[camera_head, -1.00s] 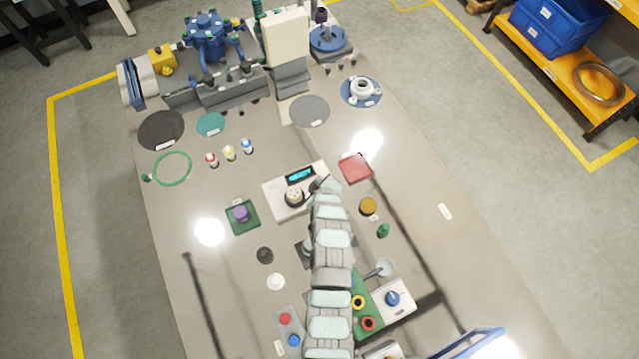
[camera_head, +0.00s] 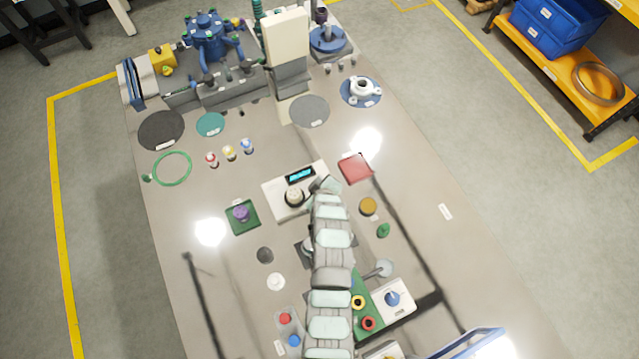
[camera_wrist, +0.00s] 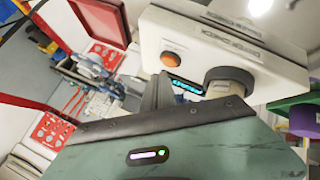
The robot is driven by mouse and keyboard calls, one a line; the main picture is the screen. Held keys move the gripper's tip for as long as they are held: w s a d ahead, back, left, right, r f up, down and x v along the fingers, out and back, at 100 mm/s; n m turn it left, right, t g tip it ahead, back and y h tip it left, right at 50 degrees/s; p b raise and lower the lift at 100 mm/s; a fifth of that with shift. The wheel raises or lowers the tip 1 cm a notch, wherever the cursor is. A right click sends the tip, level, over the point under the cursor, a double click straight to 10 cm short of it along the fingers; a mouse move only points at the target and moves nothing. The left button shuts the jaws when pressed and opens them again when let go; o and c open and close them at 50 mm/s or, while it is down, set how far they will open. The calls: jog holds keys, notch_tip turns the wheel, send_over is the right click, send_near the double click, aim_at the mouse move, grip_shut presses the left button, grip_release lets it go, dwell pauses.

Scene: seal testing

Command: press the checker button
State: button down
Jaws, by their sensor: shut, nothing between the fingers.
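The checker is a white box (camera_head: 280,201) with a cyan display (camera_head: 300,175) and a round pale part on top (camera_head: 294,196). It also shows large in the wrist view (camera_wrist: 225,45). There its orange button (camera_wrist: 171,59) sits beside the display, with a dark-based cylinder (camera_wrist: 228,82) farther right. My gripper (camera_head: 324,184) is over the right end of the checker and hides the button in the head view. In the wrist view the shut, empty fingers (camera_wrist: 159,90) point toward the checker, their tips just below the button in the picture. I cannot tell whether they touch it.
A red square pad (camera_head: 356,168) lies right of the checker. A purple part on a green plate (camera_head: 250,226) sits to its left. Small red, yellow and blue-topped bottles (camera_head: 229,153) stand behind it. Several small parts lie near my arm. The table's right side is mostly clear.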

jog(key=shift+f, duration=0.15)
jog(key=shift+f+b, duration=0.3)
jog(key=shift+b, duration=0.25)
jog(key=shift+f+b, duration=0.35)
jog(key=shift+b, duration=0.05)
dwell(0.3)
dwell(0.4)
jog(key=shift+r, duration=0.8)
jog(key=shift+r+p, duration=1)
jog(key=shift+r, duration=1.5)
